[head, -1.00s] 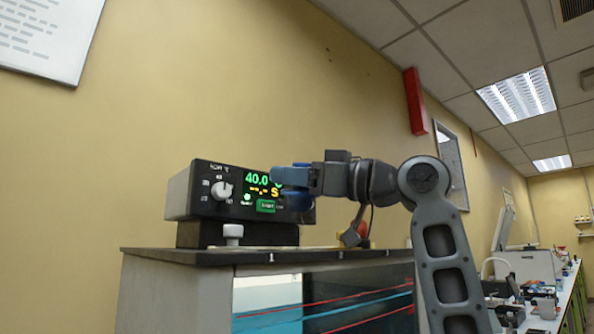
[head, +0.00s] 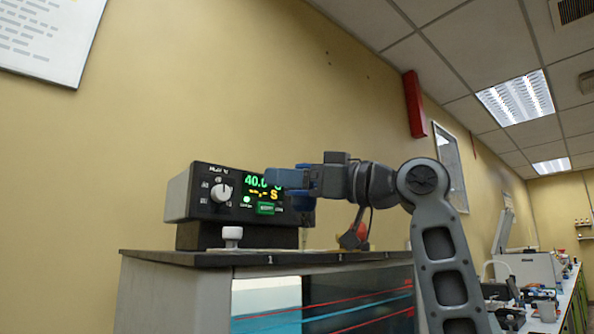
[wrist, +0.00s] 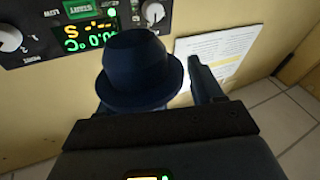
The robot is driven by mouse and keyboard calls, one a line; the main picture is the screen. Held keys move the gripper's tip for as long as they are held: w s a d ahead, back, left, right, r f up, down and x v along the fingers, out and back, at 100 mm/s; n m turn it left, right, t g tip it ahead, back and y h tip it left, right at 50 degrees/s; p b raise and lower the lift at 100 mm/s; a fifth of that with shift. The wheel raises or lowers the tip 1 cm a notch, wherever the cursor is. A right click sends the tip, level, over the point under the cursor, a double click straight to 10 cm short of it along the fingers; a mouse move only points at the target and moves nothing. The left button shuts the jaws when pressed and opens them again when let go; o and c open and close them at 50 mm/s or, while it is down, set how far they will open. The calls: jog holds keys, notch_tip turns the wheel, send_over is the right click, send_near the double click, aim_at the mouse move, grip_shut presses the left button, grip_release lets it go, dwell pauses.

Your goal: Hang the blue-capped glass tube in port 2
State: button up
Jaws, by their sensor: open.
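My gripper (head: 284,180) is open above the black top of the bath (head: 200,258), in front of the control box. The dark blue cap of the tube (wrist: 138,75) is large in the wrist view, beside one of my fingers at its right. The other finger is mostly hidden. In the head view a blue part of the cap (head: 303,203) shows just below my gripper. I cannot make out the glass of the tube or tell whether the fingers touch the cap. Label 2 (head: 341,257) is on the bath's front edge; the port opening is not clearly visible.
The control box (head: 222,192) with a lit display stands at the back of the bath. A white knob-like cap (head: 232,234) stands on the top, left of label 1 (head: 270,260). A red and grey item (head: 355,235) is at the right. Open air lies above the bath.

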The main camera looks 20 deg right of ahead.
jog(key=w+f+m+g+h, duration=0.1)
jog(key=w+f, duration=0.1)
jog(key=f, duration=0.6)
jog(key=w+f+m+g, duration=0.1)
jog(key=w+f, duration=0.1)
jog(key=f, duration=0.6)
jog(key=shift+n+t+y, duration=0.4)
jog(key=shift+n+t, duration=0.5)
jog(key=s+d+r, duration=0.1)
jog(key=s+r, duration=0.2)
jog(key=r, duration=0.1)
jog(key=s+d+r, duration=0.2)
jog(key=s+r, duration=0.1)
jog(key=r, duration=0.1)
jog(key=s+d+r, duration=0.1)
jog(key=s+r, duration=0.2)
jog(key=r, duration=0.2)
jog(key=shift+d+b, duration=0.2)
jog(key=shift+b, duration=0.1)
jog(key=shift+s+d+r, duration=0.2)
jog(key=shift+r, duration=0.15)
jog(key=shift+s+d+r, duration=0.15)
jog(key=shift+r, duration=0.2)
